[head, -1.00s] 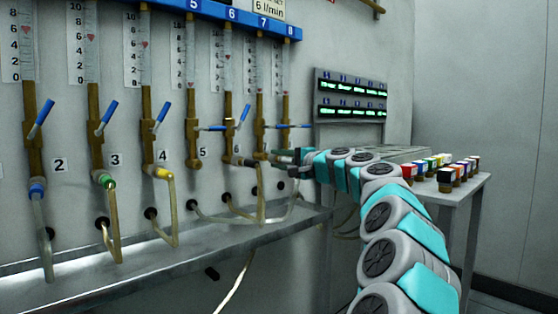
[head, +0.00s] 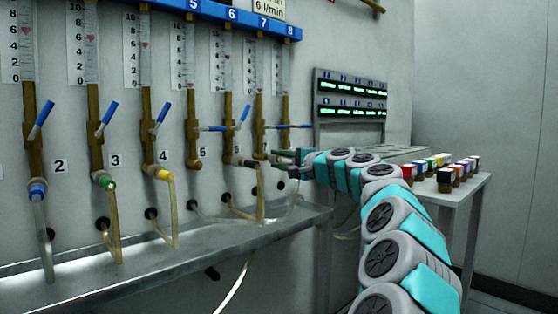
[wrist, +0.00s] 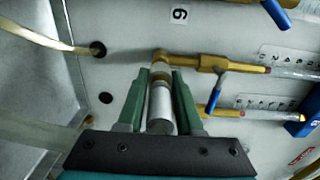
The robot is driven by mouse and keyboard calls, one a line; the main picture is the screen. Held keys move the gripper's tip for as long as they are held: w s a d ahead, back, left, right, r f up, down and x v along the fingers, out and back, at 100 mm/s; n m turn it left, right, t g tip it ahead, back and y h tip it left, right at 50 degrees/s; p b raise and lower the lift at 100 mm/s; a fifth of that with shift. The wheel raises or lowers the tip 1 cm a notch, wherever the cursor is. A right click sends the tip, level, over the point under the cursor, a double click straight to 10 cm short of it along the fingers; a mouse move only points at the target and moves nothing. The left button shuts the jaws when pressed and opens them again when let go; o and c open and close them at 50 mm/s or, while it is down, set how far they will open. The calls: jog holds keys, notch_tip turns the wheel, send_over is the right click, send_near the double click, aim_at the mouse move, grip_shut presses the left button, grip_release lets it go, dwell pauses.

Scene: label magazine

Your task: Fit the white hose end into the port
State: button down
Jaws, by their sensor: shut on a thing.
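My gripper (wrist: 158,92) is shut on the white hose end (wrist: 160,104), a pale cylinder between its two green fingers in the wrist view. The hose end points at a brass port (wrist: 160,60), the elbow at the end of a brass valve body beside the label 6. A brass ring shows between them. I cannot tell whether they touch or how deep the hose end sits. In the head view my gripper (head: 285,160) is at the lower end of the rightmost brass tubes, and the hose end is hidden there.
Several flowmeters with blue-handled valves line the wall at left, some with hoses attached, such as the yellow-collared one (head: 160,173). A metal ledge (head: 200,245) runs below.

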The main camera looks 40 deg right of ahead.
aim_at(293, 161)
jog(key=shift+w+a+p, duration=0.1)
jog(key=shift+w+p, duration=0.25)
jog(key=shift+w, duration=0.85)
jog(key=shift+c, duration=2.4)
grip_release()
jog(key=shift+s+d, duration=0.15)
jog(key=shift+s, duration=1.8)
jog(key=shift+s+d, duration=0.15)
jog(key=shift+s, duration=1.75)
